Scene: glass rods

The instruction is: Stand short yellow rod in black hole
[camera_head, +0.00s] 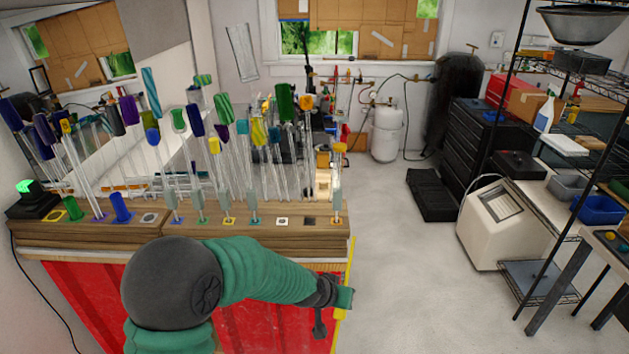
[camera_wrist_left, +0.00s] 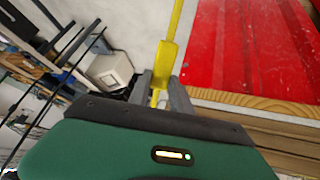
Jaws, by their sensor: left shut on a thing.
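My left gripper (camera_wrist_left: 161,90) is shut on a yellow rod (camera_wrist_left: 173,30), gripping it near its thicker section. In the head view the left gripper (camera_head: 332,300) is at the front right end of the bench. The rod (camera_head: 350,262) shows there as a thin yellow line beside the bench end, clear of the holes. The black-marked hole (camera_head: 310,221) is a dark square on the bench top near the right end, with no rod visible in it. My right gripper is not in view.
The wooden bench (camera_head: 300,243) carries several upright glass rods, such as an orange-topped rod (camera_head: 307,130), close behind and beside the black hole. A white-marked hole (camera_head: 282,221) is just left of it. A red panel (camera_wrist_left: 240,45) is below the bench top. Open floor (camera_head: 420,290) lies right.

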